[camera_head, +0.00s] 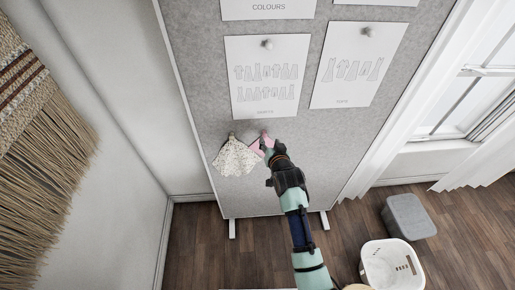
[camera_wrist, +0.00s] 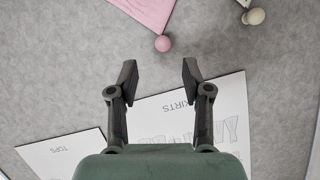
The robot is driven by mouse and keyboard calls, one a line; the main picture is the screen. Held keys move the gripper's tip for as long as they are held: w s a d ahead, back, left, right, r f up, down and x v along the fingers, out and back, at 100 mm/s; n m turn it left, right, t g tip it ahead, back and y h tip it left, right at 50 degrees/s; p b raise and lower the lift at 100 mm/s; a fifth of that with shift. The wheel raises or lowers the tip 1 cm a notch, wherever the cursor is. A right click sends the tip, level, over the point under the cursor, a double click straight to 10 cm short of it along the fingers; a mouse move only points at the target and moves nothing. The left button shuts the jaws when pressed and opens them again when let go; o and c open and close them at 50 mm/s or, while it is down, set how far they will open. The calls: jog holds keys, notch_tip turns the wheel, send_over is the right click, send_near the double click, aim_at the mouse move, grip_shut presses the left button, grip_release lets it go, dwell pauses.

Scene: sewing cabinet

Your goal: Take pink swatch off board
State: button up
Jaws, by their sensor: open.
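The pink swatch (camera_wrist: 146,10) hangs on the grey board (camera_wrist: 60,60), and a pink ball pin (camera_wrist: 162,43) sits at its corner. In the wrist view my gripper (camera_wrist: 158,72) is open and empty, with the pin just beyond the gap between its fingertips and apart from them. In the head view my gripper (camera_head: 265,148) is at the lower part of the board and partly covers the pink swatch (camera_head: 266,137). The swatch's far part is cut off in the wrist view.
A cream patterned swatch (camera_head: 236,158) hangs just left of the pink one; its cream pin (camera_wrist: 254,16) shows in the wrist view. Pinned paper sheets (camera_head: 266,76) hang above. A white basket (camera_head: 391,266) and a grey box (camera_head: 408,216) stand on the floor at right.

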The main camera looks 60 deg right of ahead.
aim_at(265, 135)
jog(key=b+x, duration=0.1)
jog(key=x, duration=0.3)
jog(key=shift+w+d+f, duration=0.15)
jog(key=shift+w+d, duration=0.05)
jog(key=shift+w+d+f+b, duration=0.1)
jog(key=shift+w+d+b, duration=0.2)
jog(key=shift+w, duration=0.05)
grip_shut()
jog(key=shift+a, duration=0.15)
jog(key=shift+s+a+p, duration=0.85)
jog(key=shift+a+p, duration=0.3)
jog(key=shift+p, duration=0.4)
